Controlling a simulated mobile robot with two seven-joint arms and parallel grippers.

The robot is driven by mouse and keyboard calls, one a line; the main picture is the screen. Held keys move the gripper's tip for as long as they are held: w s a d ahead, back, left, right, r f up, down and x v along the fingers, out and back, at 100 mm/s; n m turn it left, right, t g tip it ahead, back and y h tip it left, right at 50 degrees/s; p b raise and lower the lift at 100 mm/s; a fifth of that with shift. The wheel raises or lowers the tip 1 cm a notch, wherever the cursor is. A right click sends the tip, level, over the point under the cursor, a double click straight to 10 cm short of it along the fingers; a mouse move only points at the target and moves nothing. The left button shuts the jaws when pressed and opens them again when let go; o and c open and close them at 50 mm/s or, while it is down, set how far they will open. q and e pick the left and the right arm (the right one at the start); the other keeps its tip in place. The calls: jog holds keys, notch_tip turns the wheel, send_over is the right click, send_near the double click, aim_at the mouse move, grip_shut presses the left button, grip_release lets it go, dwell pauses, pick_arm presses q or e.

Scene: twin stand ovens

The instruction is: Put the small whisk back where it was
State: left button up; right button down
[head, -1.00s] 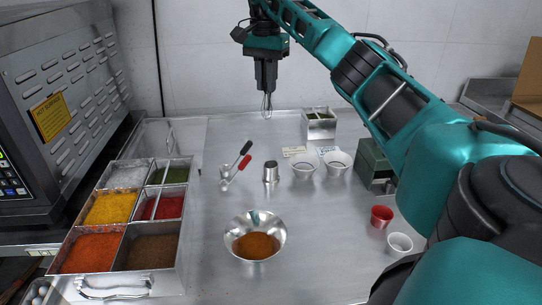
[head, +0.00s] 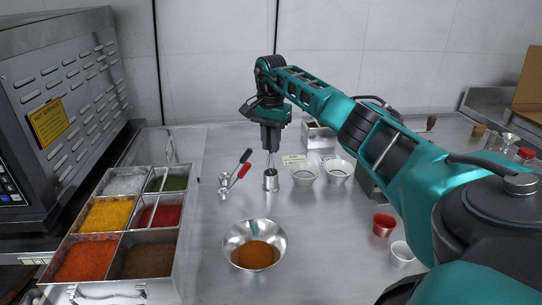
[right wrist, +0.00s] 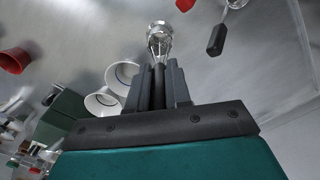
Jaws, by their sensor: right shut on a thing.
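My right gripper (head: 270,146) is shut on the small whisk (head: 269,162), which hangs wires down from the fingers. My left gripper is not in view.
Red- and black-handled scoops (head: 235,174) lie just left of the cup. White bowls (head: 304,174) stand close on its right. A steel bowl of brown powder (head: 229,249) is in front. A spice tray (head: 187,248) stands at the left. Bare table (head: 325,225) lies at front right.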

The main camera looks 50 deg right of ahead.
aim_at(271, 154)
jog(key=shift+f, duration=2.1)
jog(key=shift+f, duration=0.15)
jog(key=c, duration=1.1)
grip_release()
jog(key=shift+o, duration=0.2)
notch_tip(271, 154, up, 12)
jog(key=shift+r+p, duration=0.2)
jog(key=shift+p, duration=0.1)
jog(key=shift+f, duration=0.1)
